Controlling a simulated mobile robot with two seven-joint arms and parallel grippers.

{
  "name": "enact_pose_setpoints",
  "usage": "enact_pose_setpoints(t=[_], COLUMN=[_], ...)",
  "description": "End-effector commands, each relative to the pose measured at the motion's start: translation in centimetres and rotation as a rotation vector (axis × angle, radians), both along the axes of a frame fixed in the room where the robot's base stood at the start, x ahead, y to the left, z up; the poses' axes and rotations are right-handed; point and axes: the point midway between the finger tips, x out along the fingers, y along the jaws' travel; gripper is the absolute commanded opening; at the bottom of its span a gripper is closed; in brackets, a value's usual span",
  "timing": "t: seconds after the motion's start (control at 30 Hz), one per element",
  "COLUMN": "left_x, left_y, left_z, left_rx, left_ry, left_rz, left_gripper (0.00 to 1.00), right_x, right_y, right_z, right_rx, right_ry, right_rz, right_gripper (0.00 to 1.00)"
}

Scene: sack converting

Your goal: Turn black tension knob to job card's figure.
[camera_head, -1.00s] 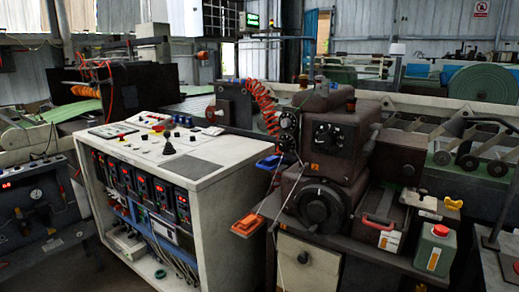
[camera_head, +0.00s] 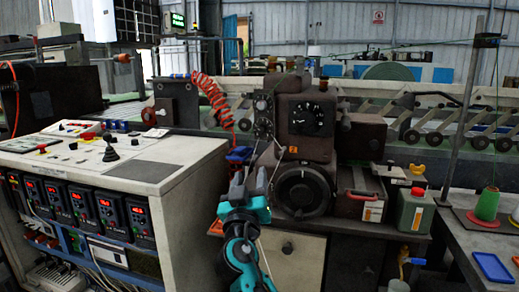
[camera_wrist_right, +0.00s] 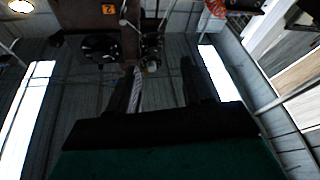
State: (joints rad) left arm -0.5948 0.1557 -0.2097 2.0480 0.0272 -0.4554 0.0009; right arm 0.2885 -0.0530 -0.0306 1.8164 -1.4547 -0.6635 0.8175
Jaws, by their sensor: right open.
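On the brown machine, a black knob with a white-marked dial (camera_head: 308,119) sits on the upper box; smaller round black dials (camera_head: 263,128) stand to its left. A large black round knob (camera_head: 302,190) is lower down. I cannot tell which is the tension knob. My right gripper (camera_head: 248,178) points up, open and empty, in front of and left of the large knob, apart from it. In the right wrist view its dark fingers (camera_wrist_right: 160,82) are spread, with a dial (camera_wrist_right: 100,46) beyond them at upper left. I cannot make out a job card. My left gripper is out of view.
A white control console (camera_head: 190,165) stands to the left of my right arm. A red coiled hose (camera_head: 213,95) hangs by the dials. A toolbox with a red handle (camera_head: 366,200) and a green canister (camera_head: 414,208) stand right of the large knob. A side table (camera_head: 470,245) is at right.

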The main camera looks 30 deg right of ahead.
Motion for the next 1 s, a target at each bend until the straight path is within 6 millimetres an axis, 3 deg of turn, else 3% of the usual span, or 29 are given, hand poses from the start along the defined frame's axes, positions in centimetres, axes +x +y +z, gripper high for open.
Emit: enact_pose_setpoints(t=[0.1, 0.27, 0.6, 0.8, 1.0], left_x=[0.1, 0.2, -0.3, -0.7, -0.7], left_y=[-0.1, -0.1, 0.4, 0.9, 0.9], left_z=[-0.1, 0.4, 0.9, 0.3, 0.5], left_rx=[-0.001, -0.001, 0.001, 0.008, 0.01], left_ry=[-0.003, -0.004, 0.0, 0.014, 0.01], left_rz=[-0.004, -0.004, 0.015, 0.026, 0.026], left_gripper=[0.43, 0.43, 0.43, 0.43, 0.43], right_x=[0.0, 0.8, 5.6, 7.8, 8.7], right_y=[-0.5, -1.4, -5.7, -7.5, -8.4], right_z=[2.0, 3.2, 5.8, 6.8, 7.1], right_rx=[-0.013, -0.018, -0.018, -0.019, -0.016], right_ry=[-0.057, -0.069, -0.066, -0.066, -0.066], right_rz=[-0.037, -0.048, -0.047, -0.045, -0.045], right_gripper=[0.5, 0.5, 0.5, 0.5, 0.5])
